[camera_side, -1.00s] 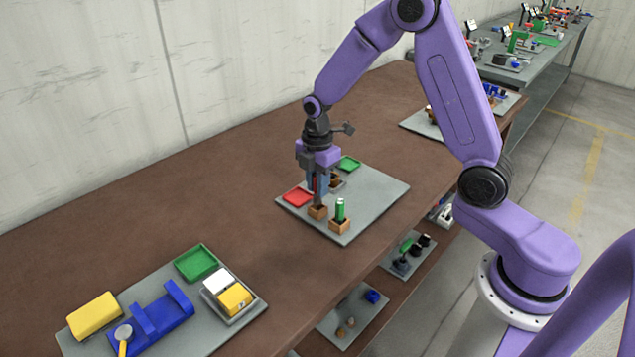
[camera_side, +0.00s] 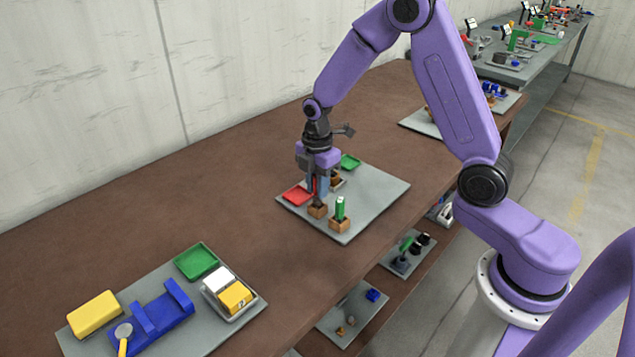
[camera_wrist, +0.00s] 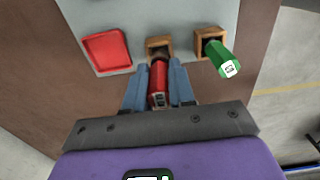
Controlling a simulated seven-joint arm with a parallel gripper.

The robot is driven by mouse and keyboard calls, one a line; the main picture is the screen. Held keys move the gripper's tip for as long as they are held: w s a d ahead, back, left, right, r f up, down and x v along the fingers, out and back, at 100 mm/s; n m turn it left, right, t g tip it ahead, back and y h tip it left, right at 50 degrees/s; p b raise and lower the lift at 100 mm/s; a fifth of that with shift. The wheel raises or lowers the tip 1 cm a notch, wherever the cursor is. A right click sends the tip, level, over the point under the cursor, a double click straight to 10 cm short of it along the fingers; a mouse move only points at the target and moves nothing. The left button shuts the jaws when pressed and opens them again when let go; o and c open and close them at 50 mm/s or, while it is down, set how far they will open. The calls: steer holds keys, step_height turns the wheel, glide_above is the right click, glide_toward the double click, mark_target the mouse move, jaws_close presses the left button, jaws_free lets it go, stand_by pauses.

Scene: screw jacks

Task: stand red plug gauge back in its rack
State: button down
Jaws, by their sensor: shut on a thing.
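My gripper (camera_wrist: 159,92) is shut on the red plug gauge (camera_wrist: 158,82), which is gripped between its two blue-grey fingers. In the wrist view the gauge's lower end reaches to a small wooden rack block (camera_wrist: 158,45). In the side view that wooden block (camera_side: 317,211) sits directly below the gripper (camera_side: 319,188), and the gauge is mostly hidden by the fingers. The gauge looks upright. I cannot tell how deep its end is in the block. A green plug gauge (camera_side: 340,208) stands in a second wooden block (camera_side: 339,225) beside it; it also shows in the wrist view (camera_wrist: 222,58).
Another board at front left holds a blue fixture (camera_side: 155,316) and yellow blocks. The brown bench between the boards is clear.

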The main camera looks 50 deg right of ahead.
steer(key=shift+f, duration=1.55)
steer(key=c, duration=0.9)
jaws_free()
steer(key=shift+o, duration=0.2)
step_height(320, 180, up, 17)
steer(key=shift+r, duration=0.2)
steer(key=s+a+m, duration=0.1)
steer(key=s+a, duration=0.2)
steer(key=s, duration=0.4)
steer(key=s+a+m, duration=0.2)
steer(key=s+a, duration=0.1)
steer(key=s, duration=0.4)
steer(key=s+d+f+m, duration=0.2)
steer(key=s, duration=1.4)
steer(key=shift+f, duration=0.3)
